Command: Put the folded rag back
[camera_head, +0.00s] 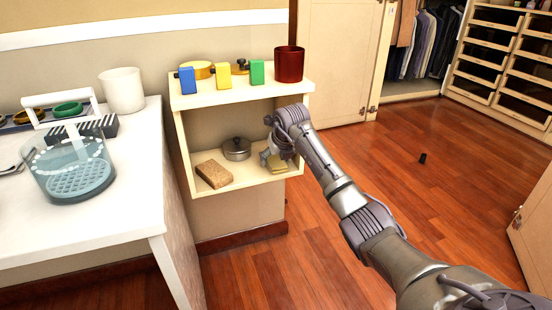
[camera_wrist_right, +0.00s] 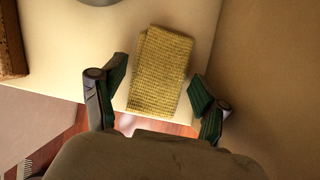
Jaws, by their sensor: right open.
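The folded rag (camera_wrist_right: 160,70) is yellow and woven. It lies flat on the lower shelf (camera_head: 246,178) of a small wall unit, near its right end and front edge. In the head view the rag (camera_head: 277,165) is partly hidden by my right gripper (camera_head: 270,155). In the right wrist view my right gripper (camera_wrist_right: 158,100) is open, with one finger on each side of the rag's near end. There is a gap between each finger and the rag. My left gripper is not in view.
On the same shelf are a brown sponge block (camera_head: 214,174) and a lidded metal tin (camera_head: 237,149). The upper shelf holds coloured boxes, a yellow roll (camera_head: 197,69) and a dark red cup (camera_head: 289,64). A white table (camera_head: 130,180) stands left. The wooden floor right is mostly clear.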

